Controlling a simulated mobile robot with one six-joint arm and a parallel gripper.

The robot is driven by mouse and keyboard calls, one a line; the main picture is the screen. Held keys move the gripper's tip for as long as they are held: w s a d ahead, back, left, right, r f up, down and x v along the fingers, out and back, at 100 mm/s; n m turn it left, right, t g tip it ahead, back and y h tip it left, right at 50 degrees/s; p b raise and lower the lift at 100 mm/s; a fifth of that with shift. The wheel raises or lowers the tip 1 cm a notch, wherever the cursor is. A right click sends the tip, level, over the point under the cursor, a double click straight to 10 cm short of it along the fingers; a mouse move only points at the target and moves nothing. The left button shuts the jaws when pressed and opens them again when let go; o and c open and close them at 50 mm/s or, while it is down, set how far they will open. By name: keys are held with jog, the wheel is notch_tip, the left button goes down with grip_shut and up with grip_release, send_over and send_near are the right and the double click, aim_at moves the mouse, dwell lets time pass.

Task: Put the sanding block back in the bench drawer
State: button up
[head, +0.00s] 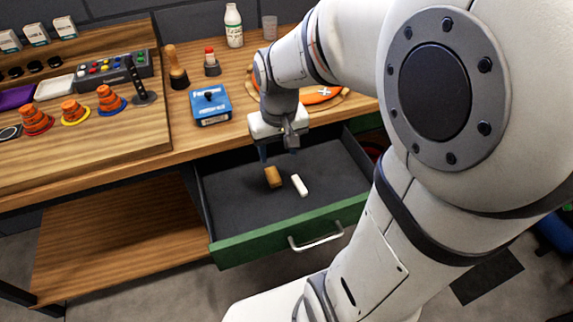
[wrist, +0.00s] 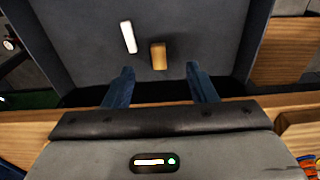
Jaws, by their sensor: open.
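The bench drawer (head: 226,252) is pulled open, with a green front, a silver handle and a dark lining. A tan-brown block (head: 273,177), which looks like the sanding block, lies on the drawer floor. It also shows in the wrist view (wrist: 158,56), just beyond the fingertips and between them in the picture. My gripper (head: 278,152) is open and empty over the back part of the drawer, with its blue fingers apart and not around the block. In the wrist view, my gripper (wrist: 160,70) shows both fingers clearly.
A white bar (head: 299,185) lies beside the block in the drawer. On the benchtop stand a blue box (head: 210,106), a white bottle (head: 233,25) and several stacks of orange cones on the left. The benchtop edge lies close behind my gripper. The drawer's front part is clear.

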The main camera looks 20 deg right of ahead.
jog(key=s+r+t, duration=0.1)
jog(key=s+r, duration=0.1)
jog(key=s, duration=0.6)
jog(key=shift+s+a+r, duration=0.15)
jog(key=shift+a+r, duration=0.2)
notch_tip(320, 180, up, 8)
jog(key=p, duration=0.7)
jog(key=shift+s+t, duration=0.2)
jog(key=shift+t, duration=0.1)
jog(key=shift+f, duration=0.1)
